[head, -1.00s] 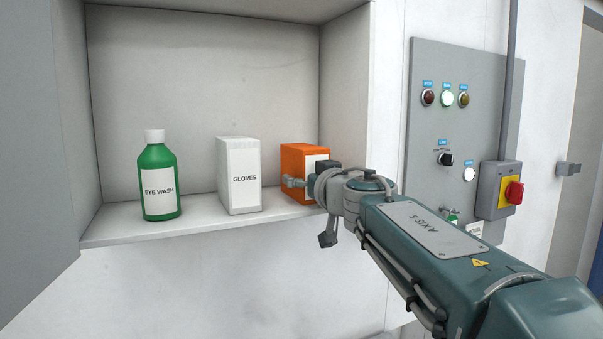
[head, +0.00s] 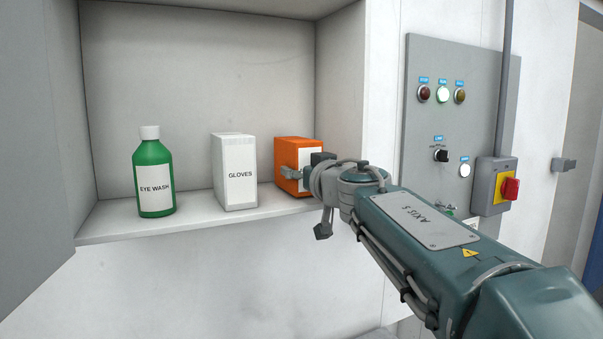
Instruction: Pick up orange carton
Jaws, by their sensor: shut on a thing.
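The orange carton (head: 289,154) stands upright at the right end of the cabinet shelf, with a white label on its front. My gripper (head: 297,173) is at the carton's front and shut on it. One finger shows against the carton's left front part; the other finger and the carton's lower right are hidden behind my wrist. The carton appears to be at shelf level; I cannot tell whether it touches the shelf.
A white gloves box (head: 236,172) stands just left of the carton, with a green eye wash bottle (head: 154,175) further left. The shelf (head: 110,224) has a right side wall close to the carton. A control panel (head: 419,127) is on the right.

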